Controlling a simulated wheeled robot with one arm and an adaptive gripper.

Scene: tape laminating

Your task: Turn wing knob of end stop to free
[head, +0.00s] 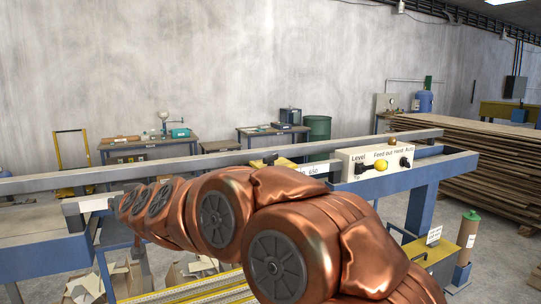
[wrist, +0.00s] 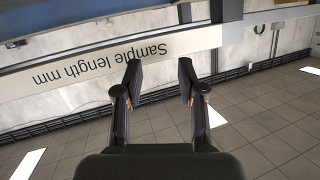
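My gripper (wrist: 160,78) is open and empty in the wrist view, its two dark fingers apart. Beyond the fingertips runs a pale rail (wrist: 60,82) with the upside-down words "Sample length mm". A dark upright piece (wrist: 232,10) crosses the rail to the right of the fingers; I cannot tell whether it belongs to the end stop. In the head view, a yellow part (head: 272,162) shows on the machine behind my arm; I cannot tell what it is. No wing knob can be made out in either view. My copper arm hides the middle of the machine and my gripper in the head view.
The blue-framed machine (head: 425,200) spans the head view. A control box (head: 375,163) with knobs sits on its right part. Stacked boards (head: 480,150) stand behind at right, and a yellow box (head: 430,250) is at lower right. Tiled floor (wrist: 270,125) lies below the rail.

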